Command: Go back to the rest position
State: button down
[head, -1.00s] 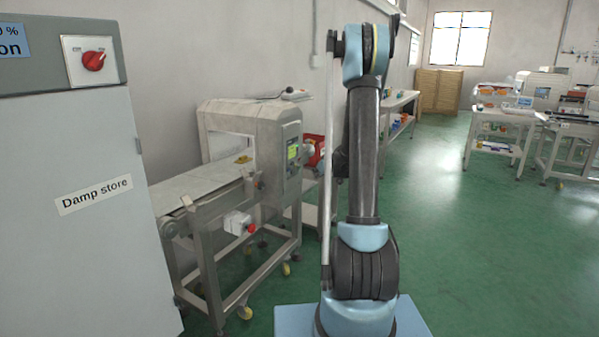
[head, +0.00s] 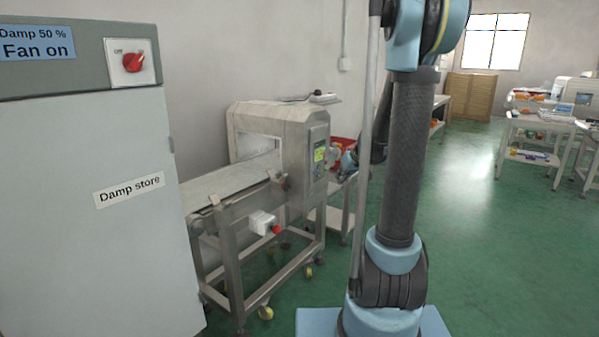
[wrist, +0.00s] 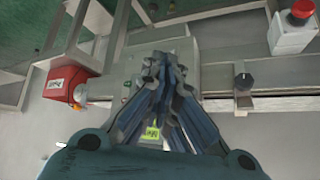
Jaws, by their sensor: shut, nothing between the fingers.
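My gripper (wrist: 165,65) shows in the wrist view with its dark blue-grey fingers together and nothing between them. Behind the fingers are the grey metal detector and its lit green display (wrist: 151,132). In the head view the metal detector (head: 285,130) stands left of my arm, with its display (head: 320,155) on the right side. My upright arm covers part of the view, and the gripper is hard to make out there.
A conveyor (head: 225,183) runs through the detector on a wheeled frame. A red stop button (head: 275,229) hangs on its side. The grey Damp store cabinet (head: 110,240) stands close at left. A red bin (head: 343,144) sits behind the detector. Green floor (head: 480,240) is open at right.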

jog(key=s+d+f+m+g+h, duration=0.1)
jog(key=s+f+g, duration=0.1)
jog(key=s, duration=1.7)
jog(key=s+d+f+m+g+h, duration=0.1)
jog(key=s+f+m+g+h, duration=0.1)
jog(key=s, duration=1.7)
jog(key=shift+d+f+m+g+h, duration=0.15)
jog(key=shift+f+m+g+h, duration=0.15)
jog(key=shift+f+g, duration=0.35)
jog(key=shift+f, duration=0.1)
jog(key=shift+w+f, duration=0.2)
jog(key=shift+w, duration=0.3)
